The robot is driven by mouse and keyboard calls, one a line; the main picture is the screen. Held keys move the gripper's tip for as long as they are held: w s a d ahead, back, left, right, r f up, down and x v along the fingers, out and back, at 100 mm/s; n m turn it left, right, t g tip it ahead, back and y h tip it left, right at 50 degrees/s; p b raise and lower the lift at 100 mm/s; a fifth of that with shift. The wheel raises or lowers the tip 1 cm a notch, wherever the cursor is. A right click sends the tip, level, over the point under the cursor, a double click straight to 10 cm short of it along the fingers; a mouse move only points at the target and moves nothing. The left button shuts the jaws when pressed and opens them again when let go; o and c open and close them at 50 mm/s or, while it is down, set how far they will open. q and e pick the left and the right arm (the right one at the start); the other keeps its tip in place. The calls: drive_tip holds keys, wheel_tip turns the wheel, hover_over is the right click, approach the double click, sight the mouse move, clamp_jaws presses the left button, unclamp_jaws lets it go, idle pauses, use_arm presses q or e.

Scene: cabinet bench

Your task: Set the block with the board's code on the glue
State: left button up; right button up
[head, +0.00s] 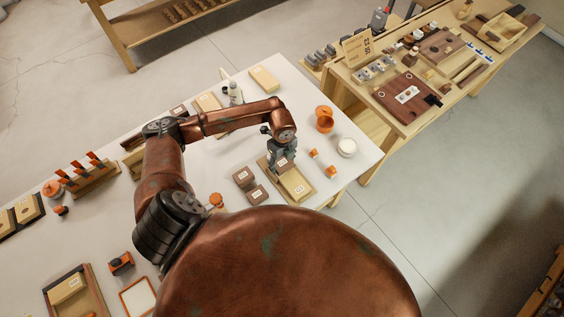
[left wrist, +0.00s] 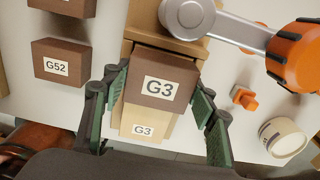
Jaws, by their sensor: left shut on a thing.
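My left gripper (head: 281,158) reaches down over the right part of the white table and is shut on a brown block labelled G3 (left wrist: 158,88). In the left wrist view the green-padded fingers (left wrist: 165,105) flank the block. Beneath it is a pale wooden board (left wrist: 148,113) whose label (left wrist: 143,130) also reads G3. The board shows in the head view (head: 302,196). The held block overlaps part of it; I cannot tell whether they touch. The glue is not distinguishable on the board. A brown block labelled G52 (left wrist: 60,62) lies to the left. My right gripper is not in view.
Two brown blocks (head: 243,177) (head: 257,194) lie left of the board. A wooden rack (head: 92,181) stands farther left. Another bench (head: 405,125) is beyond.

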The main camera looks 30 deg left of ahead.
use_arm(q)
drive_tip(key=shift+f, duration=0.55)
idle(1.8)
drive_tip(key=o, duration=1.3)
drive_tip(key=o, duration=0.4)
drive_tip(key=shift+r, duration=0.15)
drive_tip(key=shift+r+p, duration=2.5)
drive_tip(key=shift+r, duration=0.9)
